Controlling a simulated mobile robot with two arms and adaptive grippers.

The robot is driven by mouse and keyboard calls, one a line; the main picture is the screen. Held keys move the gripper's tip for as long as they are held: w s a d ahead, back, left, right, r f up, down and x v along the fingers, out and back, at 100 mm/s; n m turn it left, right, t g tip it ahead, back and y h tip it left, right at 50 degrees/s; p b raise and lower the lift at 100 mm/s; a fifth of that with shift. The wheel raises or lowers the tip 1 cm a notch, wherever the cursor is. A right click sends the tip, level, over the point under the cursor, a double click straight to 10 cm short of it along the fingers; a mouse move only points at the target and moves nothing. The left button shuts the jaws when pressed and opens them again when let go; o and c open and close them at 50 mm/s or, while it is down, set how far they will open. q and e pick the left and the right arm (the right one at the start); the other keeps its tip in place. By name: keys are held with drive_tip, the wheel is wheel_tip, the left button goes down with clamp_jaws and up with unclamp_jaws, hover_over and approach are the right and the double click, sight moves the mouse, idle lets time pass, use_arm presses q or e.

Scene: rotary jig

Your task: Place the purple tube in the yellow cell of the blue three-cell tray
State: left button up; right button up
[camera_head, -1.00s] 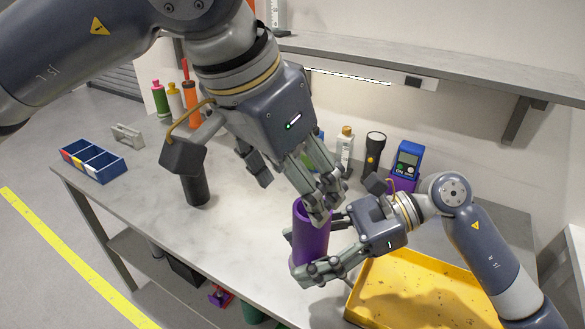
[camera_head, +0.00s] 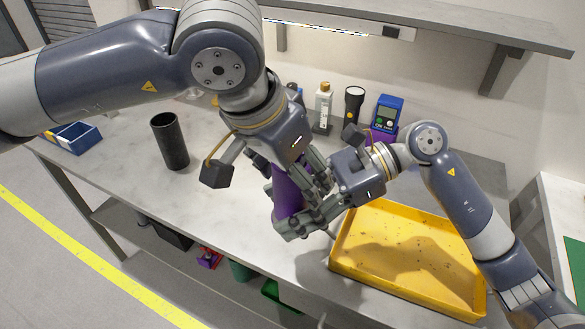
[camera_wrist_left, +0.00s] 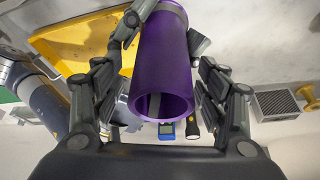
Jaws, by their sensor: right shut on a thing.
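The purple tube (camera_head: 287,195) stands roughly upright, slightly tilted in the picture, over the middle of the bench. My right gripper (camera_head: 300,214) is shut on its lower part from the right. My left gripper (camera_head: 290,178) is at its upper part. In the left wrist view the purple tube (camera_wrist_left: 163,60) lies between the left fingers (camera_wrist_left: 163,100), which are spread with gaps on both sides. The blue three-cell tray (camera_head: 76,139) is at the far left of the bench.
A black cylinder (camera_head: 170,142) stands between tray and tube. A bottle (camera_head: 323,108), a flashlight (camera_head: 353,108) and a blue meter (camera_head: 388,115) stand along the back. A yellow bin (camera_head: 410,292) is at the right front. The bench left of the tube is clear around the cylinder.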

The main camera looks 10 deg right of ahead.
use_arm(q)
drive_tip(key=c, duration=1.1)
drive_tip(key=shift+c, duration=0.5)
use_arm(e)
drive_tip(key=o, duration=1.3)
drive_tip(key=shift+c, duration=0.2)
